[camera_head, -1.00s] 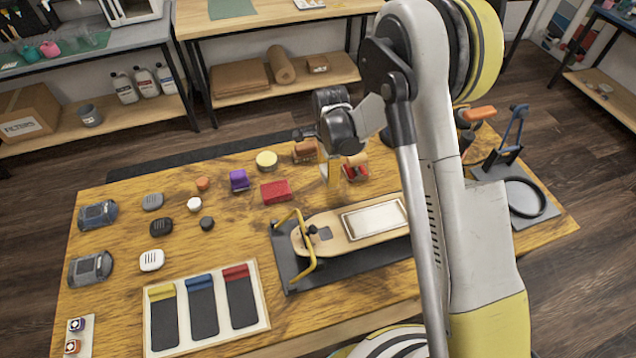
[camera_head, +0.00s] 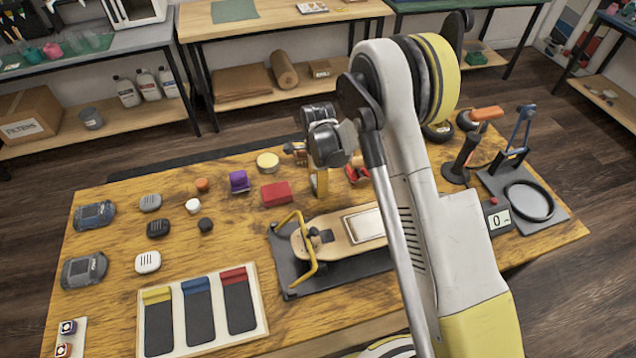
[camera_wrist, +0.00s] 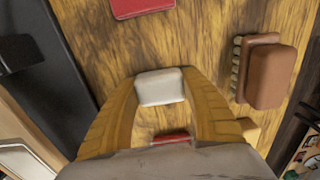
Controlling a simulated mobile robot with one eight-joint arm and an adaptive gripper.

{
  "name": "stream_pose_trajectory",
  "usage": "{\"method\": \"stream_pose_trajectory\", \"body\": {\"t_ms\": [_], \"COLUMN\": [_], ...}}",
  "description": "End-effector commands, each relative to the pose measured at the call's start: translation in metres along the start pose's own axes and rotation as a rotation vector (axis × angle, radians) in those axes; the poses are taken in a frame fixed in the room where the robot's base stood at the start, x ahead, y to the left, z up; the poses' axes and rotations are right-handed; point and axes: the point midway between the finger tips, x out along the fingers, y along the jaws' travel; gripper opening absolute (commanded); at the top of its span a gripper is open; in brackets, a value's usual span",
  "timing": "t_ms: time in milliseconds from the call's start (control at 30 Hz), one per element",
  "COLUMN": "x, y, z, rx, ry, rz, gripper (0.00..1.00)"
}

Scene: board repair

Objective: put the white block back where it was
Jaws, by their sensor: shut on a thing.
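The white block (camera_wrist: 160,87) is a small block with rounded edges, held between the yellow fingers of my gripper (camera_wrist: 160,80) in the wrist view. The gripper is shut on it. In the head view my gripper (camera_head: 319,184) points down over the wooden table, behind the skateboard and right of the red block (camera_head: 276,193). The white block cannot be made out in the head view. Its height above the table is hard to tell. A red thing (camera_wrist: 171,136) shows between the fingers, below the block in the wrist view.
The skateboard (camera_head: 340,232) lies on a dark stand with a yellow bar. A brown brush (camera_wrist: 268,76) is right of my gripper in the wrist view. A purple item (camera_head: 238,181), yellow tin (camera_head: 267,161) and small pucks stand left. A tray (camera_head: 262,322) holds coloured-topped dark strips.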

Motion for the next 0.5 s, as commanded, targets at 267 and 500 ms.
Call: {"method": "stream_pose_trajectory", "body": {"t_ms": [267,500], "x": [0.000,-0.010], "y": [0.000,0.000], "z": [0.000,0.000], "rx": [0.000,0.000], "ry": [0.000,0.000], "rz": [0.000,0.000], "gripper": [0.73,0.73]}}
